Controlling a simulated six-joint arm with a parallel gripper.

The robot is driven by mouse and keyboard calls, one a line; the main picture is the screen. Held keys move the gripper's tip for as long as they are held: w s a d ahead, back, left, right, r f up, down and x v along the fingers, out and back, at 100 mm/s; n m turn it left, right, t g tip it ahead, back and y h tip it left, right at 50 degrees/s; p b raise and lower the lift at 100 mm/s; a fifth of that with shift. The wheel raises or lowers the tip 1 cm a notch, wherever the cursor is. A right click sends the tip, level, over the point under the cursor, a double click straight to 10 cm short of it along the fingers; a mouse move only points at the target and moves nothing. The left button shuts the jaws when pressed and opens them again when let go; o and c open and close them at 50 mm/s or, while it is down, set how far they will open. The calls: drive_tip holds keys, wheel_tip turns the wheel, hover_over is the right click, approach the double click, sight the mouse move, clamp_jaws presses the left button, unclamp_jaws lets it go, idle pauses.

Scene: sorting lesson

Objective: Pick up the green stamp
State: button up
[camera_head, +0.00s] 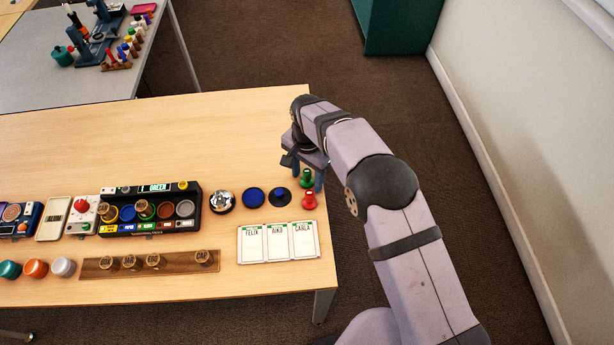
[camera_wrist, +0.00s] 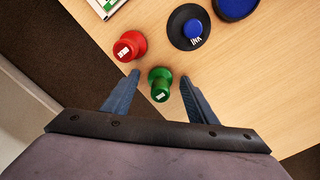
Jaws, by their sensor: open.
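The green stamp (camera_head: 306,179) stands upright near the right edge of the table. In the wrist view the green stamp (camera_wrist: 160,84) lies between the two fingers of my gripper (camera_wrist: 159,84), which are spread apart with a gap on either side. In the head view my gripper (camera_head: 305,172) is over the same spot and partly covers the stamp's surroundings. The red stamp (camera_head: 309,201) stands just in front of the green one; in the wrist view it (camera_wrist: 129,46) is up and left of the left finger.
A dark round piece with a blue top (camera_head: 279,197) and a blue disc (camera_head: 253,197) lie left of the stamps. White cards (camera_head: 278,242) lie in front. A silver bell (camera_head: 222,201) and a dark sorting box (camera_head: 150,209) stand farther left. The back of the table is clear.

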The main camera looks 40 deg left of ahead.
sight(307, 171)
drive_tip(key=c, duration=1.2)
drive_tip(key=shift+o, duration=0.2)
drive_tip(key=shift+r, duration=0.1)
wheel_tip(307, 171, up, 10)
drive_tip(key=shift+f+b, duration=0.1)
drive_tip(key=shift+b, duration=0.8)
drive_tip(key=o, duration=0.4)
drive_tip(key=c, duration=0.3)
drive_tip(key=shift+o, duration=0.5)
